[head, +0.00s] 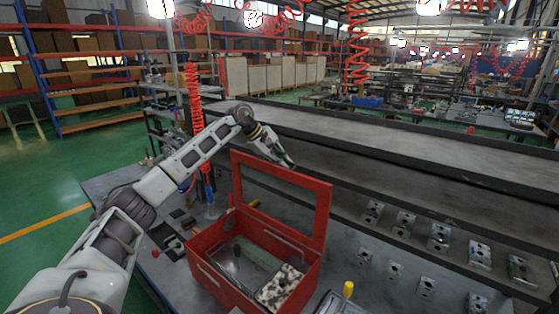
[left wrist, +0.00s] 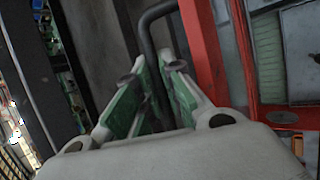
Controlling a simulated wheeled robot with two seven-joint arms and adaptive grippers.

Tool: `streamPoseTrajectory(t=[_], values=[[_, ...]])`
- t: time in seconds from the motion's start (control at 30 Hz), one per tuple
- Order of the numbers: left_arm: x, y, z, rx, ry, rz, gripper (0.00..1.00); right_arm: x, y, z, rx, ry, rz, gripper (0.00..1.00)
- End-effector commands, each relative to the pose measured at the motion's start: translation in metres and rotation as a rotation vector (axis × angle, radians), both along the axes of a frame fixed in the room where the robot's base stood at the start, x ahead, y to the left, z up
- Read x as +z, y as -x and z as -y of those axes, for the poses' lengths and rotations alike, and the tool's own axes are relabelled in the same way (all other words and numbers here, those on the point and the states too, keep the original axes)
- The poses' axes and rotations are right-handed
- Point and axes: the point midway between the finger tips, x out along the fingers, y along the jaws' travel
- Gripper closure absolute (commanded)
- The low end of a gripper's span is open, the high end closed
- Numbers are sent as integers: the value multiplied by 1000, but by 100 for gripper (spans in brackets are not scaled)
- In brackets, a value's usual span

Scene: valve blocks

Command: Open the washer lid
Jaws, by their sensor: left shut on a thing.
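The red washer box (head: 203,242) stands on the workbench at the lower middle of the head view. Its lid (head: 325,205), a red frame with a large window, stands steeply raised along the far side of the box. The lid's red edge also shows in the left wrist view (left wrist: 203,50). My left gripper (head: 288,163) is at the lid's top edge, on its far side. In the left wrist view its green-padded fingers are shut on a dark curved lid handle (left wrist: 147,45). My right gripper is not in view.
Inside the box are a grey basin and a speckled block (head: 281,287). Several metal valve blocks (head: 439,238) stand on the bench to the right. A yellow-capped item (head: 348,289) is close to the box's right side. Small tools lie on its left.

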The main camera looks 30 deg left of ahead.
Motion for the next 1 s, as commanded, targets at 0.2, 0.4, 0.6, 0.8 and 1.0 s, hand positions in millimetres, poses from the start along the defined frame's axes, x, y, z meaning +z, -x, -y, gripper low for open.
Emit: streamPoseTrajectory(t=[0.2, 0.4, 0.6, 0.8, 1.0], values=[[0, -13, 1, 1, -2, -53, 100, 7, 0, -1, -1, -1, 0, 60], [-3, -21, 2, 1, -6, -89, 100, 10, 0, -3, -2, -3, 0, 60], [-5, -24, 2, 1, -8, -107, 100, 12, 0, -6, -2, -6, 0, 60], [-6, -25, 2, 2, -9, -111, 100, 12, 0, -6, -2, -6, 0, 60], [-6, -25, 2, 2, -9, -111, 100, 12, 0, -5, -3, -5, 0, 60]])
